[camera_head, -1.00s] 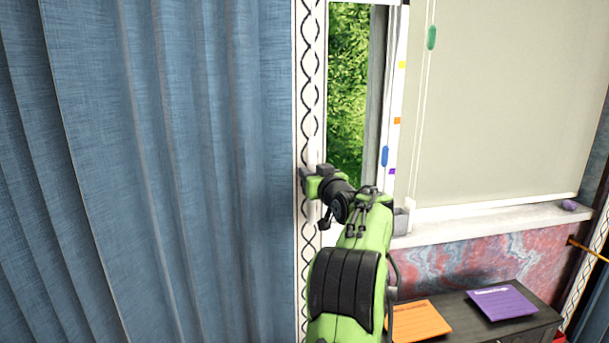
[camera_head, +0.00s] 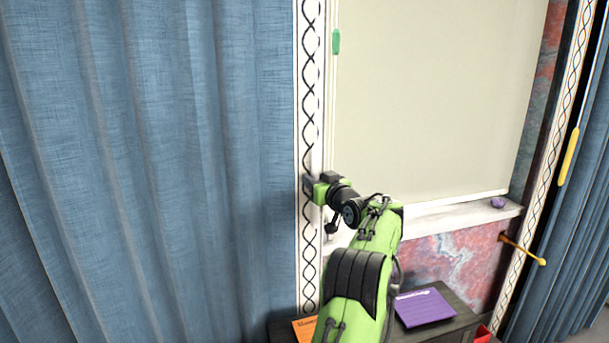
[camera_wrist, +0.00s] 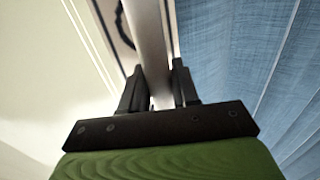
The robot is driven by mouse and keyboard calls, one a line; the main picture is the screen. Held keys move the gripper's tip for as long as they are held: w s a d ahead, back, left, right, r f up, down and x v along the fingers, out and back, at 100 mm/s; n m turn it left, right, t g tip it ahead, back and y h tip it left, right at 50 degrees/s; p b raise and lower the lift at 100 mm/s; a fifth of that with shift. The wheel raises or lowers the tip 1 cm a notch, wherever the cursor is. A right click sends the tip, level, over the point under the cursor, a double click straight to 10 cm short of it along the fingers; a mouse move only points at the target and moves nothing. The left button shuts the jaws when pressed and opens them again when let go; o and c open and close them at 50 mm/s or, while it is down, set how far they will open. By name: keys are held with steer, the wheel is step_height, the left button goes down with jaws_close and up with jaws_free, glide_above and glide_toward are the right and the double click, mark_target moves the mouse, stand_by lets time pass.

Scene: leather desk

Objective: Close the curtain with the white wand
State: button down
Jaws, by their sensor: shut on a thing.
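The left blue curtain (camera_head: 150,150) hangs in folds and has a white trim with a black wavy pattern (camera_head: 310,85) along its right edge. My gripper (camera_head: 318,188) is at this edge, about mid-height in the picture. In the wrist view, the white wand (camera_wrist: 150,45) runs between the two fingers of my gripper (camera_wrist: 160,88), which are shut on it. The wand stands close along the trimmed edge. The blue curtain also shows at the right of the wrist view (camera_wrist: 235,55).
A pale blind (camera_head: 430,100) with a green cord pull (camera_head: 336,41) covers the window. Right of it hangs another blue curtain (camera_head: 575,220) with a yellow wand (camera_head: 569,157). A brass holdback (camera_head: 522,249) sticks out from the wall. A purple card (camera_head: 425,307) lies on a dark cabinet below.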

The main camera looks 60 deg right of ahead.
steer(key=shift+s+d, duration=0.35)
steer(key=shift+s, duration=0.1)
steer(key=c, duration=1.2)
jaws_free()
steer(key=shift+o, duration=1.2)
steer(key=shift+s+d, duration=0.1)
steer(key=shift+s, duration=0.05)
steer(key=b+v, duration=0.2)
steer(key=v, duration=1.3)
steer(key=shift+s+a+b, duration=0.2)
steer(key=shift+a+b, duration=0.05)
steer(key=shift+b, duration=0.1)
